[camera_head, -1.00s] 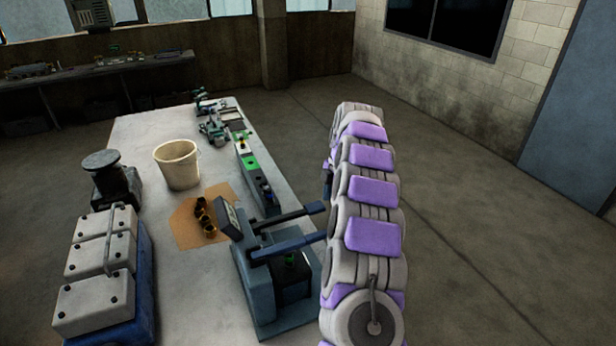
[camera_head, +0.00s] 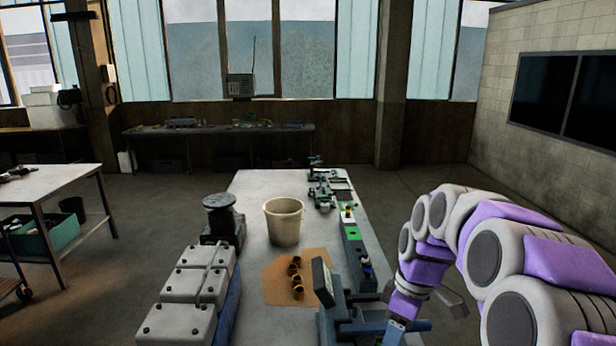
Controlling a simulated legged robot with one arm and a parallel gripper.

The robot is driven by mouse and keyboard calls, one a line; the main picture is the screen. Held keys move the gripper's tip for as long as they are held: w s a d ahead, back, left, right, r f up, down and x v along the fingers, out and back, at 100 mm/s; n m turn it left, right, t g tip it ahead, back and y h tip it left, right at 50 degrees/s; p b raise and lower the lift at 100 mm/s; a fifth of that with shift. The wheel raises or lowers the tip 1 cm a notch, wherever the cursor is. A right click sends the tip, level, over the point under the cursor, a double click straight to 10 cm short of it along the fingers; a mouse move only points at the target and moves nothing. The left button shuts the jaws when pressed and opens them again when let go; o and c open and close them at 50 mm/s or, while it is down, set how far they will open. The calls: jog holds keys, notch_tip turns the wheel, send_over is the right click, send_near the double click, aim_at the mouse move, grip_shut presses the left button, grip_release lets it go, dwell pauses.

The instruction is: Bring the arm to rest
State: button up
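My arm, grey with purple panels, curves in from the lower right of the head view. Its end with my gripper (camera_head: 408,306) points down beside the right edge of the workbench (camera_head: 265,185), close to a dark blue-grey fixture (camera_head: 345,318) with a small tilted display. The fingertips cannot be made out against the fixture and the frame's lower edge. I cannot tell whether the gripper is open, or whether it touches the fixture. No held object can be made out.
On the bench are a cream bucket (camera_head: 284,221), a brown mat (camera_head: 281,284) with several dark rings, a grey engine block (camera_head: 187,308), a dark cylindrical stand (camera_head: 221,219) and a green-and-grey strip (camera_head: 352,240). Another table (camera_head: 62,185) stands left. Floor right of the bench is clear.

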jog(key=s+a+f+m+h+b, duration=0.1)
jog(key=s+f+m+b, duration=0.2)
jog(key=s, duration=1.2)
jog(key=s+a+f+m+h+b, duration=0.1)
jog(key=s+f+m+b, duration=0.3)
jog(key=s+f+m, duration=0.4)
jog(key=s+a+f, duration=0.1)
jog(key=s+f, duration=0.1)
jog(key=s, duration=0.4)
jog(key=shift+s+g, duration=0.4)
